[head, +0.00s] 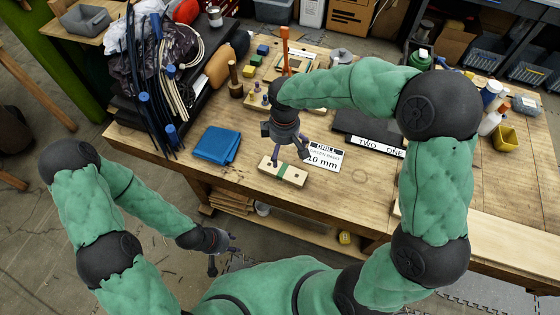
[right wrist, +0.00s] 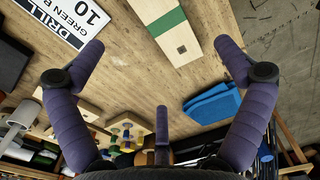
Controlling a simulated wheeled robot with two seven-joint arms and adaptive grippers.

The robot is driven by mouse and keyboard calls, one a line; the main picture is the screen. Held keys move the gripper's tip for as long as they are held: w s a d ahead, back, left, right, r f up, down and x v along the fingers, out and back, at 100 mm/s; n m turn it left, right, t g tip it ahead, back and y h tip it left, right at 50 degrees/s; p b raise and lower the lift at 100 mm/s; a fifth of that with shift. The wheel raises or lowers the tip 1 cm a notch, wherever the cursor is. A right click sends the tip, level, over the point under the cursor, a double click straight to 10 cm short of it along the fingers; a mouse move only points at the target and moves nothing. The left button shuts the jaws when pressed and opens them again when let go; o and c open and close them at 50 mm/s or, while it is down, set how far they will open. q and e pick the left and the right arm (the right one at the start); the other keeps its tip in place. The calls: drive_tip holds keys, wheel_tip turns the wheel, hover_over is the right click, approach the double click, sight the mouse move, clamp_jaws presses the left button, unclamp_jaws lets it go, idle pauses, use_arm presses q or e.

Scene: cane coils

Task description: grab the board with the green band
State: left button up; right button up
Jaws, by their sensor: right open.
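The board with the green band (head: 294,175) is a pale wooden piece lying flat near the table's front edge. In the right wrist view it shows at the top centre (right wrist: 180,46), with the green band across it and a dark hole near one end. My right gripper (head: 283,153) is above and just behind the board in the head view. Its purple fingers (right wrist: 160,48) are spread wide with nothing between them, apart from the board. My left gripper (head: 222,252) is open and empty, low in front of the table.
A white drill sign (head: 325,158) lies right beside the board. A blue folded cloth (head: 217,145) lies to its left. Coloured blocks (head: 262,50) and cane coils (head: 165,75) are behind.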

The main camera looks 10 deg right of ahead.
sight(284, 167)
drive_tip(key=f, duration=0.4)
drive_tip(key=shift+s+b, duration=0.3)
drive_tip(key=shift+b, duration=0.05)
drive_tip(key=shift+w+f, duration=0.15)
drive_tip(key=shift+f, duration=0.35)
drive_tip(key=shift+d+f+b, duration=0.15)
drive_tip(key=shift+f+b, duration=0.6)
drive_tip(key=shift+f, duration=1.85)
drive_tip(key=c, duration=1.2)
